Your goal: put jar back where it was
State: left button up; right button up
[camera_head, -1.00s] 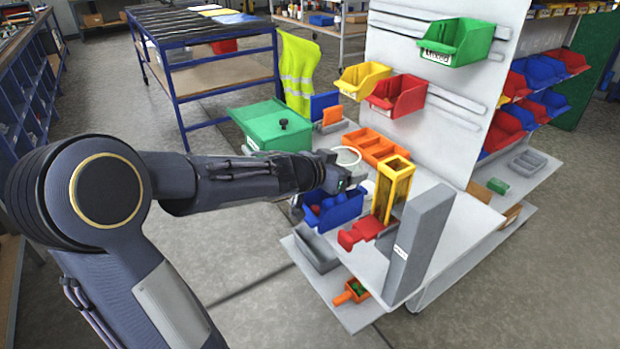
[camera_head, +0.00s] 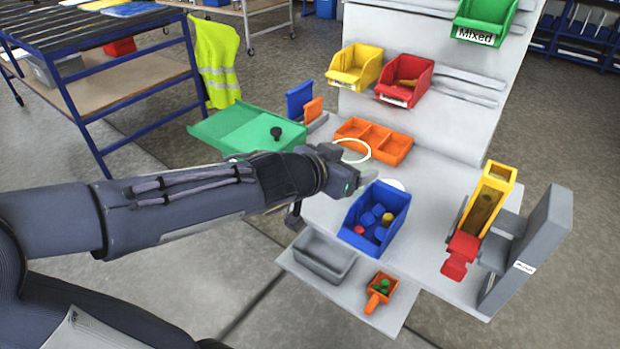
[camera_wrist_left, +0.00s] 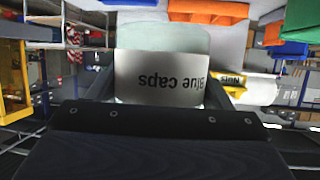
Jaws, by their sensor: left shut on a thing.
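The jar is translucent with a white label reading "Blue caps"; it fills the upper middle of the left wrist view (camera_wrist_left: 165,70), where the label appears upside down. In the head view only its pale round rim (camera_head: 369,154) shows clearly; the gripper hides much of its body. My left gripper (camera_head: 352,172) is shut on the jar, just left of the blue bin (camera_head: 386,212) and in front of the orange divided tray (camera_head: 395,146). I cannot tell whether the jar touches the shelf. My right gripper is not in view.
A white round thing (camera_head: 397,184) shows partly behind the blue bin. A green box (camera_head: 232,127) with a black knob stands behind my forearm. The yellow and red dispenser (camera_head: 492,197) and grey upright block (camera_head: 530,245) stand right. The grey shelf (camera_head: 428,225) is bare between bin and dispenser.

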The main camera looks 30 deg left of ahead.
pick_arm(q)
jog(key=w+a+f, duration=0.2)
jog(key=a, duration=0.1)
jog(key=w+a+f+b, duration=0.1)
jog(key=w+a+f, duration=0.1)
jog(key=a+f, duration=0.1)
jog(key=w+a+f+b, duration=0.1)
jog(key=w+a+f, duration=0.1)
jog(key=a+f, duration=0.1)
jog(key=shift+w+a+f, duration=0.1)
jog(key=shift+w+a, duration=0.05)
jog(key=shift+a, duration=0.15)
jog(key=shift+w+a+f, duration=0.2)
jog(key=shift+a+f, duration=0.1)
jog(key=shift+w+a+f, duration=0.1)
jog(key=shift+a+f, duration=0.1)
jog(key=shift+f, duration=0.1)
notch_tip(320, 180, down, 3)
jog(key=b, duration=0.3)
jog(key=shift+w+f, duration=0.1)
jog(key=shift+f, duration=0.05)
